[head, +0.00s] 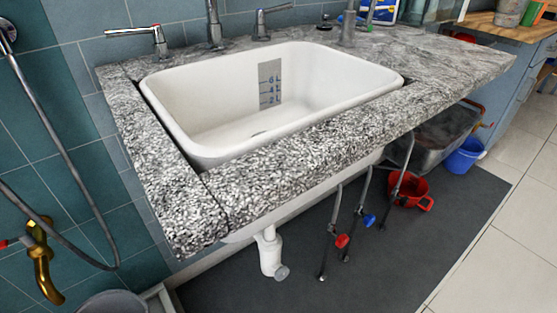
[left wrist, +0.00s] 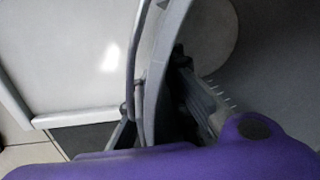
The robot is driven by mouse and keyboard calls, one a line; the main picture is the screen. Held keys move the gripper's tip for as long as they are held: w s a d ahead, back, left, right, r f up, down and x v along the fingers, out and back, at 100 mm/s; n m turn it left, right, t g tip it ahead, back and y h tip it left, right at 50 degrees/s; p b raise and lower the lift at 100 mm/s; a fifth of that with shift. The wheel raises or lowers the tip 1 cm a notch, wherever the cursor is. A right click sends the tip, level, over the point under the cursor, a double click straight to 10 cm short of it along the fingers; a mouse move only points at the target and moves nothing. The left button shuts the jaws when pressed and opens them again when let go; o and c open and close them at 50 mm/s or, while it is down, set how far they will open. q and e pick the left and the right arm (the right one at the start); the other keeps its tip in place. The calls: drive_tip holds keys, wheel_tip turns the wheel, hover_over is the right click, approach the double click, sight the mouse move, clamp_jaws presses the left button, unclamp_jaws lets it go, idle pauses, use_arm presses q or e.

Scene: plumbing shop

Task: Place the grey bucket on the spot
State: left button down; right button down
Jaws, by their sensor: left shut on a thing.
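The grey bucket (head: 115,304) shows only in part at the bottom left edge of the head view. In the left wrist view its curved rim (left wrist: 160,55) and marked inner wall fill the right half, with its round floor (left wrist: 212,40) at the top. My left gripper (left wrist: 155,112) is shut on the bucket at its rim, one dark finger on the inner side. A thin curved bar, perhaps the handle, runs beside the rim. My right gripper is in neither view. I cannot make out a marked spot.
A white sink (head: 270,95) sits in a speckled stone counter (head: 300,150). Below are a dark mat (head: 400,260), a red bucket (head: 408,192), a blue bucket (head: 466,156) and a white drain pipe (head: 268,255). A brass tap (head: 40,262) juts from the left wall.

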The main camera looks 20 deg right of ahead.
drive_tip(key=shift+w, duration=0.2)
use_arm(q)
drive_tip(key=c, duration=2.2)
unclamp_jaws()
drive_tip(key=shift+f, duration=0.1)
drive_tip(key=o, duration=0.5)
drive_tip(key=shift+c, duration=0.2)
